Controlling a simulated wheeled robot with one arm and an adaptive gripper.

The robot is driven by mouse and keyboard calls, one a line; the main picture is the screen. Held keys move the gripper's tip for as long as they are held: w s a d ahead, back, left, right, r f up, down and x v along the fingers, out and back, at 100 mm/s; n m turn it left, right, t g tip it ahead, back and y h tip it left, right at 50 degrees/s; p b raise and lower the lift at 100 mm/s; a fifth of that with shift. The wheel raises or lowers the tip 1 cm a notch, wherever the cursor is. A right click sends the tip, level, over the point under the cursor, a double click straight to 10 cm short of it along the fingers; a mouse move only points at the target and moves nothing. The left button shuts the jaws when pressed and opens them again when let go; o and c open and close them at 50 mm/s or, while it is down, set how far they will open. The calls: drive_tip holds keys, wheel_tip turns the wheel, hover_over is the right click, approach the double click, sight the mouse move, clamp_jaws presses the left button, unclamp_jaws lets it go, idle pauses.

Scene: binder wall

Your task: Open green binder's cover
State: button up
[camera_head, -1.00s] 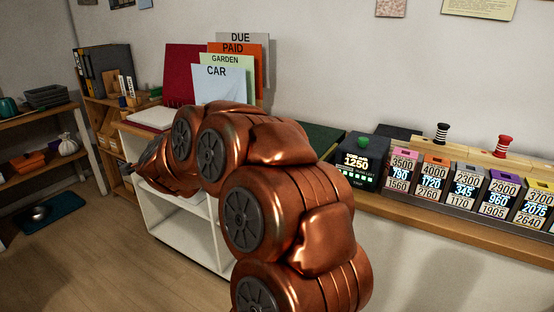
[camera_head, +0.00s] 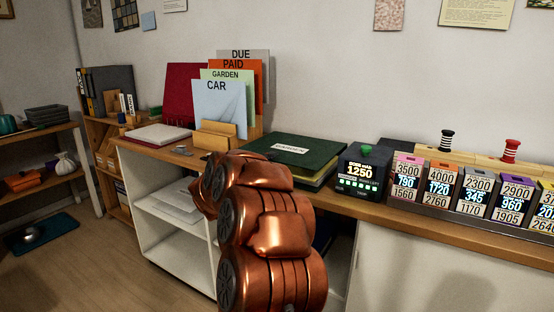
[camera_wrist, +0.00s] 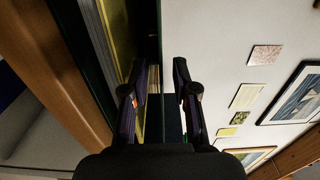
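The green binder (camera_head: 295,150) lies closed on the wooden counter, with a white label on its dark cover and yellowish pages at its edge. In the wrist view the view is turned sideways: the yellow page edges (camera_wrist: 121,30) lie between two dark green covers. My gripper (camera_wrist: 158,78) is open, its two black fingers apart. The cover's dark edge (camera_wrist: 146,30) appears between the fingers, with one finger over the page side and one over the wall side. I cannot tell whether they touch it. In the head view my arm hides the gripper.
A black counter box with a green knob (camera_head: 362,170) stands just right of the binder. Several number blocks (camera_head: 450,187) line the counter further right. A folder stand (camera_head: 215,135) and a white-paged red binder (camera_head: 157,135) are to the left. Open shelving lies below the counter.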

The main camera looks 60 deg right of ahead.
sight(277, 157)
drive_tip(key=shift+w+d, duration=0.15)
drive_tip(key=shift+d, duration=1.7)
clamp_jaws()
